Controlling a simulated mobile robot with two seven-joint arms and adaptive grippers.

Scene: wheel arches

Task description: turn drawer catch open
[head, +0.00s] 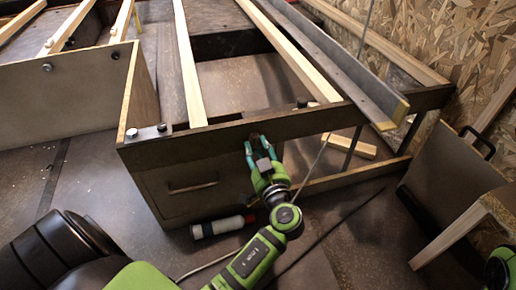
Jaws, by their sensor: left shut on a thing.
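The drawer (190,187) sits under the left part of the bed frame's front rail (190,145). Its front is dark brown with a horizontal bar handle, and it looks closed. A small dark catch (256,137) is on the front rail above the drawer's right end. My left gripper (257,146), green with teal fingers, reaches up to the rail there. Its fingers are shut on the catch, one on each side, and hide part of it. I cannot tell which way the catch is turned. My right gripper is not in view.
Pale slats (188,65) run back from the rail. A panel with a black handle (455,170) leans at the right by the chipboard wall (470,50). A cable hangs near my left wrist.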

